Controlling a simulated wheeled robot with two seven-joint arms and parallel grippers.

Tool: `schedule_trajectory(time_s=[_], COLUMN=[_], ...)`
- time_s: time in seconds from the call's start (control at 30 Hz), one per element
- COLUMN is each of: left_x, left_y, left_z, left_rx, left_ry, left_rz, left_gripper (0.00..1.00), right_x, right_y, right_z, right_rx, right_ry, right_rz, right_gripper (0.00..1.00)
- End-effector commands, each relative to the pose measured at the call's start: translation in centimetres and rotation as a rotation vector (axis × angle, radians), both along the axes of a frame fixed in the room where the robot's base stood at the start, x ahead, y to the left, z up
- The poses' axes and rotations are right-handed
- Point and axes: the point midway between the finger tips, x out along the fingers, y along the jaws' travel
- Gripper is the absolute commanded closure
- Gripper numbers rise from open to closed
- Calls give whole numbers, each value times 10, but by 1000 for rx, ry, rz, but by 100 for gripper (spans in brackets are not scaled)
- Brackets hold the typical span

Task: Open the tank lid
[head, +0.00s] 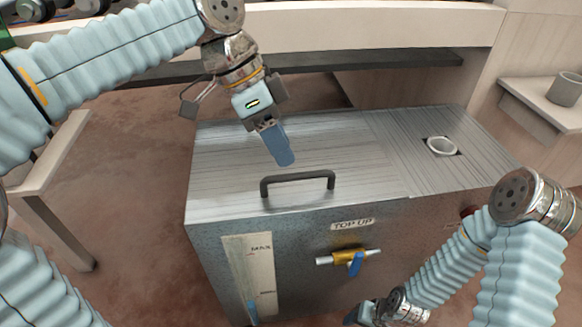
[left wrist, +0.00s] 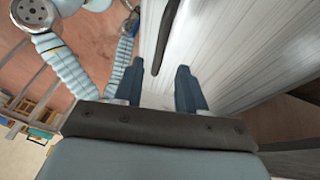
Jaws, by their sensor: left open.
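The grey metal tank (head: 300,245) stands in front of me. Its brushed-steel lid (head: 335,140) lies flat and closed on the left part of the top. A dark bar handle (head: 297,177) stands near the lid's front edge. My left gripper (head: 283,160) is above the lid, just behind the handle in the head view, and holds nothing. In the left wrist view its two blue fingers (left wrist: 159,68) are apart, with the dark handle (left wrist: 166,40) showing between and beyond them. My right gripper (head: 362,314) is low in front of the tank, partly cut off; its jaws are unclear.
A yellow valve with a blue lever (head: 350,258) sits on the tank front under a "TOP UP" label. A level gauge (head: 249,275) is to its left. A round port (head: 441,146) is in the fixed right top. A grey cup (head: 565,89) stands on a right-hand ledge.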

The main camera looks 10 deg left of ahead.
Motion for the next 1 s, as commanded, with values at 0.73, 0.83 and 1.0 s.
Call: schedule_trajectory(time_s=[0.73,0.83,1.0], left_x=[-2,-2,-2], left_y=[-20,-20,-20], left_z=[-42,-42,-42], left_rx=[0,0,0], left_ry=[0,0,-1], left_rz=[-1,-1,-1], left_gripper=[75,91,100], right_x=[0,0,0], right_y=[1,1,1], right_z=[-10,-11,-10], right_rx=[3,3,3], right_ry=[2,2,2], right_rz=[2,2,2], right_gripper=[46,46,46])
